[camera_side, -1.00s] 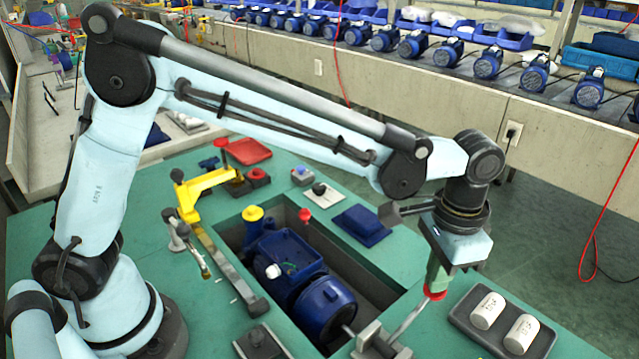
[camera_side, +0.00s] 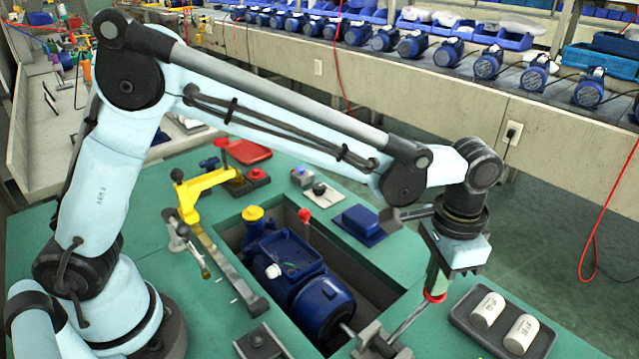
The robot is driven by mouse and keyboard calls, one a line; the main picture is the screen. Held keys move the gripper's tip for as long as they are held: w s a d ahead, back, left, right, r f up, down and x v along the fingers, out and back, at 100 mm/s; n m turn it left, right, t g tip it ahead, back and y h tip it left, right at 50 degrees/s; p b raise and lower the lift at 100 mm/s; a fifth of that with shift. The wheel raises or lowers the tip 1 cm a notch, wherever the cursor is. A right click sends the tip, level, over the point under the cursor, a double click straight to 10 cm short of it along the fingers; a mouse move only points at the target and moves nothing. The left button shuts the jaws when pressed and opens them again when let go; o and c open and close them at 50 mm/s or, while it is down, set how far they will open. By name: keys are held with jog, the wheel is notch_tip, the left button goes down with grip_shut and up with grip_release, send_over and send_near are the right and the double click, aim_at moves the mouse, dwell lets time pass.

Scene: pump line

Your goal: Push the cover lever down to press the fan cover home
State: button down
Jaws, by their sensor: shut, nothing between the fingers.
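The blue motor (camera_side: 290,255) lies in the dark recess of the green bench, its round blue fan cover (camera_side: 325,308) at the near end. The cover lever (camera_side: 408,322) is a steel rod slanting up and right from a grey bracket (camera_side: 380,343) beside the fan cover. A red collar shows at its upper end. My gripper (camera_side: 436,287) points down over that end and is shut with nothing held. Its fingertips are close to the red collar; I cannot tell whether they touch it. The gap between cover and motor body is too small to judge.
A dark tray (camera_side: 462,323) with two white cylinders (camera_side: 488,310) lies right of the lever. A yellow clamp arm (camera_side: 205,190) and a steel bar (camera_side: 228,268) stand left of the recess. A blue block (camera_side: 362,222) sits behind it. Bare green bench lies between.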

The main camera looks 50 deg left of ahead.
jog(key=shift+w+f, duration=0.25)
jog(key=shift+f, duration=0.85)
jog(key=shift+w+f, duration=0.25)
jog(key=shift+f, duration=0.85)
dwell(1.6)
jog(key=shift+s+r, duration=0.1)
jog(key=shift+r, duration=1.7)
jog(key=shift+s+r, duration=0.25)
jog(key=shift+r, duration=0.65)
jog(key=shift+s+r, duration=0.25)
jog(key=shift+r, duration=3.15)
jog(key=s+a+r+n+t+h, duration=0.1)
jog(key=a+t, duration=0.1)
jog(key=a, duration=0.5)
jog(key=s+a+r+n+t, duration=0.1)
jog(key=s+a+r+n, duration=0.1)
jog(key=a, duration=0.5)
jog(key=s+a+f+n+t, duration=0.1)
jog(key=s+a+f+t, duration=0.1)
jog(key=a, duration=0.3)
jog(key=s+a+f+n+t+y, duration=0.1)
jog(key=s+a+f+n+t, duration=0.1)
jog(key=s+a, duration=0.2)
jog(key=shift+s+a+f, duration=0.25)
jog(key=shift+s+a, duration=0.1)
jog(key=shift+a, duration=0.65)
